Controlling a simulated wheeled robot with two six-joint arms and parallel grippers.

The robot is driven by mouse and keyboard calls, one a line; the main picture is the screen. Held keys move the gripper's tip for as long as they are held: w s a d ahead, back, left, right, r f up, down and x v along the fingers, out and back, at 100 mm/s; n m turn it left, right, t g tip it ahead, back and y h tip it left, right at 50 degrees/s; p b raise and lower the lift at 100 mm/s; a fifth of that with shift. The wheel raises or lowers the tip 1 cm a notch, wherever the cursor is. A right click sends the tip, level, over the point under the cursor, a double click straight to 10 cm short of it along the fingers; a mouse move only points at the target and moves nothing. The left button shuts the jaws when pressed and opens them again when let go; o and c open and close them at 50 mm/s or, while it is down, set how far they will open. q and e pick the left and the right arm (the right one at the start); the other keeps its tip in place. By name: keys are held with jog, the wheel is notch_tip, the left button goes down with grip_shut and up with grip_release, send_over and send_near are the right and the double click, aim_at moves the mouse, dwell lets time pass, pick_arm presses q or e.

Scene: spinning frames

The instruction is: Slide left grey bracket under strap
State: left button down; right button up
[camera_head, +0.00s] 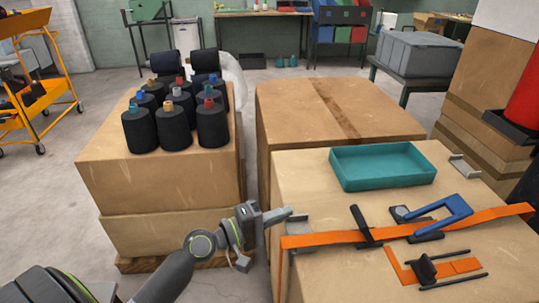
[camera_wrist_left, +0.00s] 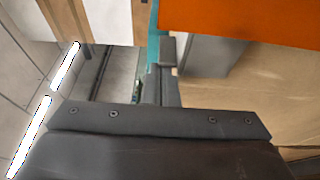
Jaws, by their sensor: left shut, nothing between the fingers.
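The left grey bracket (camera_head: 299,227) sits at the left edge of the cardboard box top, at the left end of the orange strap (camera_head: 335,238). Most of it shows beyond the strap's far side; I cannot tell how much lies beneath the strap. In the left wrist view a grey face, likely the bracket (camera_wrist_left: 208,62), is beside the fingers, with the strap (camera_wrist_left: 250,20) above it. My left gripper (camera_head: 289,212) is shut and empty, its tips close to the bracket's upper end; contact is unclear. Another grey bracket (camera_head: 464,167) sits at the box's far right. My right gripper is out of view.
A teal tray (camera_head: 382,185) stands behind the strap. A black bar (camera_head: 363,226) and a blue clamp-like tool (camera_head: 446,212) lie across the strap. A black-and-orange piece (camera_head: 428,268) lies in front. Thread cones (camera_head: 174,128) stand on the left box.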

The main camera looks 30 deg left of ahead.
pick_arm(q)
jog(key=s+d, duration=0.2)
jog(key=shift+s, duration=0.3)
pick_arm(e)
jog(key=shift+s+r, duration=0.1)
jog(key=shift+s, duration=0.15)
